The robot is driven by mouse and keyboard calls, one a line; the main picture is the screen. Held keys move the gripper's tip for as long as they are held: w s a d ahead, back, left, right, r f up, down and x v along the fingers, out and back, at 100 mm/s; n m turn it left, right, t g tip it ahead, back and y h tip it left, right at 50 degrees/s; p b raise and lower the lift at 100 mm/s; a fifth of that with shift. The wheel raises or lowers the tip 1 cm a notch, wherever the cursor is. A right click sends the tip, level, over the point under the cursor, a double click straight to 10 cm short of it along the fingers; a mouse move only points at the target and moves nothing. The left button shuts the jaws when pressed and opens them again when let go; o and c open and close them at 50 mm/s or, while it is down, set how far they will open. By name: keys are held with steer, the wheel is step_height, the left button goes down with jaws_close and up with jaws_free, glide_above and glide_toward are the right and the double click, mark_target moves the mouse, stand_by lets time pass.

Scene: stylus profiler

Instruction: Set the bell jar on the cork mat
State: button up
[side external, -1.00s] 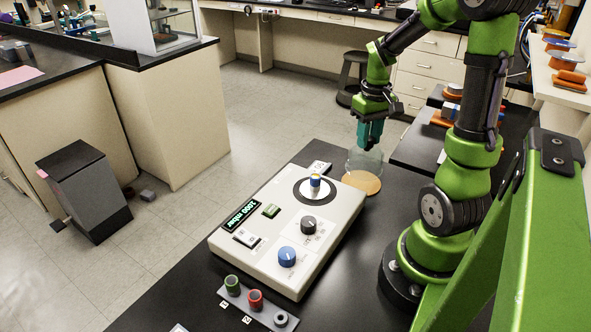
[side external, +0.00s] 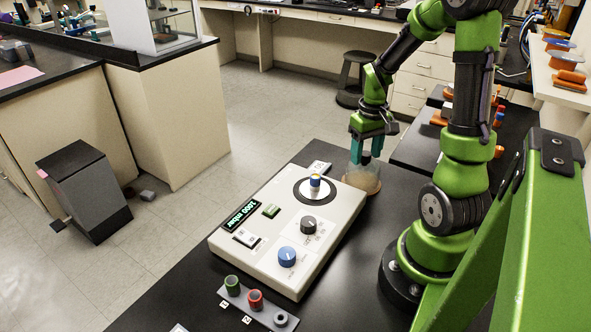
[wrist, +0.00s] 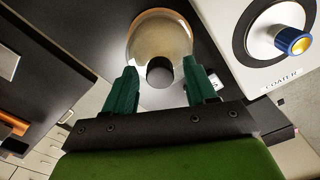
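The bell jar (side external: 356,173) is clear glass with a dark knob (side external: 366,158) on top. It stands upright over the round cork mat (side external: 374,187) behind the profiler's far end and appears to rest on it. In the wrist view the knob (wrist: 160,73) hides part of the glass, and the jar's round outline (wrist: 160,30) shows the tan mat through it. My gripper (side external: 367,157) is open just above the jar, one finger on each side of the knob. The wrist view shows gaps between the knob and both fingers (wrist: 161,78).
A white instrument (side external: 285,228) stands close beside the mat, with a blue-and-yellow knob (side external: 315,181) on its round plate. A holder with colored rings (side external: 258,305) is at the near end. Black bench top is clear to the mat's right.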

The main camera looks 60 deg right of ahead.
step_height(320, 180, up, 12)
steer(key=a+r+n+t+y, duration=0.1)
steer(key=a+r+t, duration=0.1)
steer(key=a, duration=1)
steer(key=w+a+r+n+t+y, duration=0.1)
steer(key=a+t, duration=0.4)
steer(key=a, duration=0.7)
steer(key=shift+a+r, duration=0.4)
steer(key=shift+r, duration=0.3)
